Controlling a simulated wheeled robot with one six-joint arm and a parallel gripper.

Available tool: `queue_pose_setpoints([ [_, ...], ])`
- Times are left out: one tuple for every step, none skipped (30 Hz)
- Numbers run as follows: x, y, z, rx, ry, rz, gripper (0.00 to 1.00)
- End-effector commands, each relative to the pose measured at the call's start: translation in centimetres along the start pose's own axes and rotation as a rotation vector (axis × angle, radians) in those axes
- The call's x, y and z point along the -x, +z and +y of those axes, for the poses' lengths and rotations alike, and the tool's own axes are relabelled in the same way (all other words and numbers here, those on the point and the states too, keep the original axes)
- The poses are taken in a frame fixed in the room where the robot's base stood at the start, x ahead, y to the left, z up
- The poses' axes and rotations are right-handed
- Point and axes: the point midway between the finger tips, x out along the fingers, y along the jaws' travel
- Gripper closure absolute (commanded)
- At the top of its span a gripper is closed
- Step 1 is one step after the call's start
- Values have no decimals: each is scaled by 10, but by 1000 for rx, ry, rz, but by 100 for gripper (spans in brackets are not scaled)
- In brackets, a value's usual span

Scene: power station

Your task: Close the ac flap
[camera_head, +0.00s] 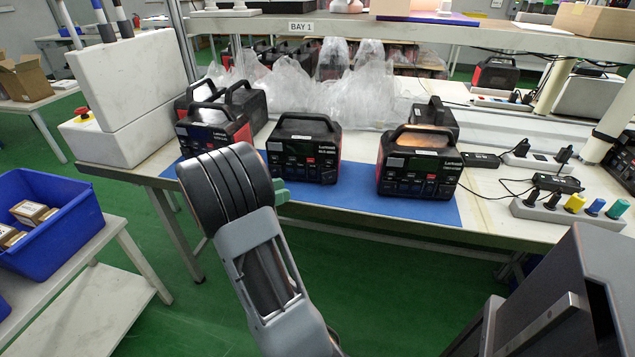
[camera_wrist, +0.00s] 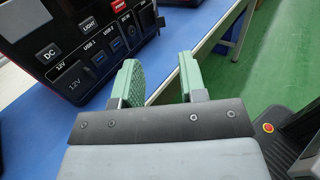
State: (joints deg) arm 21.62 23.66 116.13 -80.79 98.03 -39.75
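Several black power stations with red trim stand on the blue mat (camera_head: 350,190), among them the left one (camera_head: 213,128), the middle one (camera_head: 303,148) and the right one (camera_head: 419,162). In the wrist view, one station's front panel (camera_wrist: 85,50) is close at upper left, with DC, LIGHT and USB labels and a dark outlet (camera_wrist: 148,17) at its right end. I cannot make out the AC flap or its state. My gripper (camera_wrist: 160,80) has two green fingers apart with nothing between them, to the right of the panel. In the head view, my arm mostly hides it; one green finger shows (camera_head: 281,191).
Clear plastic bags (camera_head: 345,85) lie behind the stations. A white box (camera_head: 125,75) stands at left, and power strips with plugs (camera_head: 568,214) lie at right. A shelf (camera_head: 400,38) overhangs the table. A blue bin (camera_head: 50,225) is at far left. Green floor is free in front.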

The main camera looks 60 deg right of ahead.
Motion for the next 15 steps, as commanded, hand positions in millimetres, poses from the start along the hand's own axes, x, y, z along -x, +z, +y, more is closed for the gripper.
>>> queue_pose_setpoints([
  [-11,-2,-1,0,-5,1,62],
  [-17,-2,-1,-1,-5,2,62],
  [-25,-1,-1,-2,-4,1,62],
  [-31,-2,-1,-2,-5,2,62],
  [-36,-2,-1,-2,-4,3,62],
  [-44,-2,-1,-3,-4,2,62],
  [-50,-2,-1,-3,-4,3,62],
  [-56,-2,-1,-3,-3,3,62],
  [-62,-2,-1,-3,-3,3,62],
  [-68,-2,-1,-3,-3,3,62],
  [-72,-2,-1,-3,-2,3,62],
  [-79,-2,-1,-3,-3,4,62],
  [-83,-2,-1,-3,-3,3,62],
  [-87,-2,-1,-3,-1,3,62],
  [-92,-2,-1,-3,-1,4,62],
])
